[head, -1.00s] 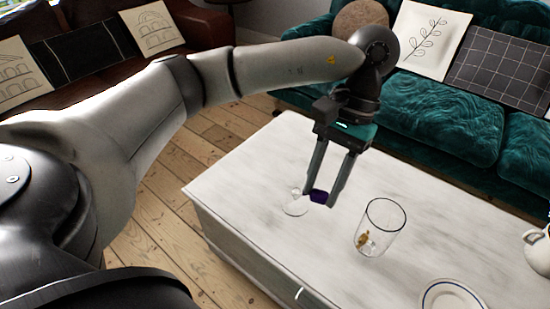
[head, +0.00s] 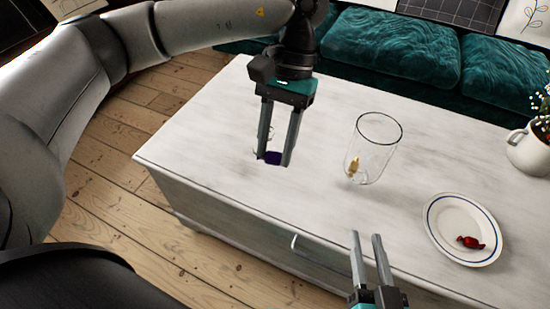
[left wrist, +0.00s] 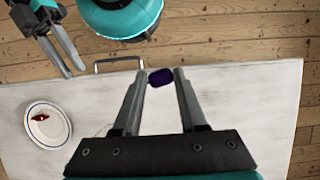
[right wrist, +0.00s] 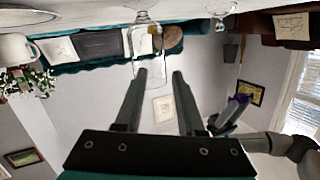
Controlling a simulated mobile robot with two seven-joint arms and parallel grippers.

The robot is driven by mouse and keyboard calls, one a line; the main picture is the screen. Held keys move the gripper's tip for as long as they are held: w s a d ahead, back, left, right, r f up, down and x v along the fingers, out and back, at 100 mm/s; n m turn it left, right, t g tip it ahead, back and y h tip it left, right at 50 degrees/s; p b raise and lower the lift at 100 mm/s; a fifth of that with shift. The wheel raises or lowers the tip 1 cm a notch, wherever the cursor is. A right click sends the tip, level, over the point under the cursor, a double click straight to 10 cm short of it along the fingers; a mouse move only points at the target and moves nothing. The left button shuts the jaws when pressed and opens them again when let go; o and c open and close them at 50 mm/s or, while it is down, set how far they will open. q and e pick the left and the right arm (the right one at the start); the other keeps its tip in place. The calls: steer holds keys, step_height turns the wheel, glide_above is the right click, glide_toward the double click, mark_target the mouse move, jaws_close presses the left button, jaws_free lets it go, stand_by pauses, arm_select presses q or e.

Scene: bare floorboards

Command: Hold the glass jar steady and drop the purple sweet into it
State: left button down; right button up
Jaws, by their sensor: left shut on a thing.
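The clear glass jar (head: 378,146) stands upright on the white table, with a gold sweet (head: 353,168) inside near its bottom. It also shows in the right wrist view (right wrist: 147,62), just beyond the fingertips. My left gripper (head: 274,161) is shut on the purple sweet (head: 272,157), to the left of the jar and apart from it. The purple sweet shows between the fingertips in the left wrist view (left wrist: 160,77). My right gripper (head: 366,236) is open and empty, at the table's front side, nearer than the jar and not touching it.
A white plate with a blue ring (head: 437,234) holds a red sweet (head: 470,242), right of my right gripper. A white pot (head: 530,150) with flowers stands at the right. A small stemmed glass (head: 257,152) is partly hidden behind my left gripper. The white table (head: 320,205) is otherwise clear.

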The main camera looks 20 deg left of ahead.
arm_select(q)
steer(key=shift+f+b, duration=0.35)
steer(key=shift+f, duration=0.25)
arm_select(e)
steer(key=r, duration=0.1)
steer(key=r+t, duration=0.2)
steer(key=shift+s+a+r+m+y, duration=0.25)
steer(key=shift+s+r+m+y, duration=0.05)
steer(key=shift+s, duration=0.1)
